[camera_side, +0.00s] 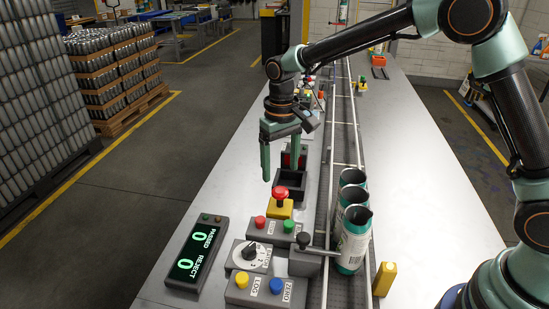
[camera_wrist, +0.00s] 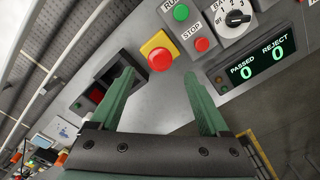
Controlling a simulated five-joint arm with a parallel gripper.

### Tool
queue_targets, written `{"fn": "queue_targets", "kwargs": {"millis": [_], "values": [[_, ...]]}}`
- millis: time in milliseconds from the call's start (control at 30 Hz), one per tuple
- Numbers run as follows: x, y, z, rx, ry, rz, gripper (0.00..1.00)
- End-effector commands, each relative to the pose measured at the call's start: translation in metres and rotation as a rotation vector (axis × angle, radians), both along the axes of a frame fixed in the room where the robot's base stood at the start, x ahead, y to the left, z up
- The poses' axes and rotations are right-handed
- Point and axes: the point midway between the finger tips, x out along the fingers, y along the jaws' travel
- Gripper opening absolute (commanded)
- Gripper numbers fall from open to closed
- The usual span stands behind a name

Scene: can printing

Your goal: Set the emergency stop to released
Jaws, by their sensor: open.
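The emergency stop is a red mushroom button on a yellow box. In the side view the red button (camera_side: 281,193) stands on its yellow base (camera_side: 280,209), behind the red and green buttons. In the wrist view the red button (camera_wrist: 160,60) sits on its yellow base (camera_wrist: 155,45), beyond my fingertips. My gripper (camera_side: 280,174) hangs above and behind the emergency stop with its green fingers pointing down. In the wrist view my gripper (camera_wrist: 166,90) is open, its fingers wide apart with nothing between them. I cannot tell whether the button is pressed in.
A red stop button (camera_side: 261,222) and green run button (camera_side: 289,226) stand just in front. A dial box (camera_side: 248,255), lever (camera_side: 304,241), display (camera_side: 197,252) and black bin (camera_side: 291,186) are near. Cans (camera_side: 353,235) stand on the conveyor (camera_side: 343,150). Bare table lies left of the bin.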

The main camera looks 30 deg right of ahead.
Motion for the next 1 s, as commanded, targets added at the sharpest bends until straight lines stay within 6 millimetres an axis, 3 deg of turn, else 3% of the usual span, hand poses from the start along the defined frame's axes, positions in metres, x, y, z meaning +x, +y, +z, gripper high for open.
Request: {"fn": "queue_targets", "kwargs": {"millis": [100, 300, 500, 867, 1000], "values": [[0.001, 0.0, 0.027, 0.001, -0.006, 0.0, 0.79], [0.001, 0.0, 0.056, 0.001, -0.004, 0.0, 0.79], [0.0, 0.0, 0.068, 0.0, -0.002, 0.0, 0.79], [-0.001, -0.002, 0.071, 0.001, -0.005, -0.001, 0.79], [-0.01, -0.012, 0.086, 0.009, -0.04, -0.002, 0.79]]}}
